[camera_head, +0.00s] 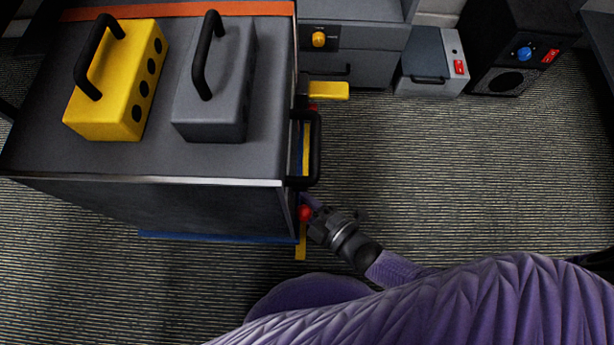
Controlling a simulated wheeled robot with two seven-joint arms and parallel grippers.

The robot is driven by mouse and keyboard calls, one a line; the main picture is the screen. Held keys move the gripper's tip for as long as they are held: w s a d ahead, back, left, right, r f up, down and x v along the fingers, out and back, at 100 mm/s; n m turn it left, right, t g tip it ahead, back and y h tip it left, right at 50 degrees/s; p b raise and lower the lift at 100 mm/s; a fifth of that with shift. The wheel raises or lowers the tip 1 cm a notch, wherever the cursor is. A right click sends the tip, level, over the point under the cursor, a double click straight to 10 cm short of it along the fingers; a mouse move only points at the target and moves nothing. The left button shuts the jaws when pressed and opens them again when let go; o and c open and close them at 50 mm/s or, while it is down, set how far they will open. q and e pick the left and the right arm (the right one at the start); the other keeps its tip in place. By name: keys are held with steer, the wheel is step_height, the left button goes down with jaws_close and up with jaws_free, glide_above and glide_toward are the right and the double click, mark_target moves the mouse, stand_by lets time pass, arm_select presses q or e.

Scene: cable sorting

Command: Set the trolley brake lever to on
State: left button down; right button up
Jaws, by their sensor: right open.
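The trolley (150,158) stands at the left with a dark grey top. A black handle (317,148) sticks out from its right side. A small red knob (306,213) shows low at the trolley's near right corner; it looks like the end of the brake lever, whose arm and on/off marking I cannot make out. My right gripper (309,207) is at this knob, its fingers open and partly hidden beside the trolley's side. Whether it touches the knob I cannot tell. My left gripper is out of view.
A yellow case (120,75) and a grey case (217,85) stand on the trolley. A yellow block-like part (328,91) sticks out behind the handle, near a grey cabinet (370,45). A grey box (425,75) and a black unit (510,55) stand at the back. Carpet at right is clear.

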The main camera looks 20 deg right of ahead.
jaws_close()
steer(key=shift+s+a, duration=0.1)
steer(key=shift+a, duration=0.15)
stand_by(0.8)
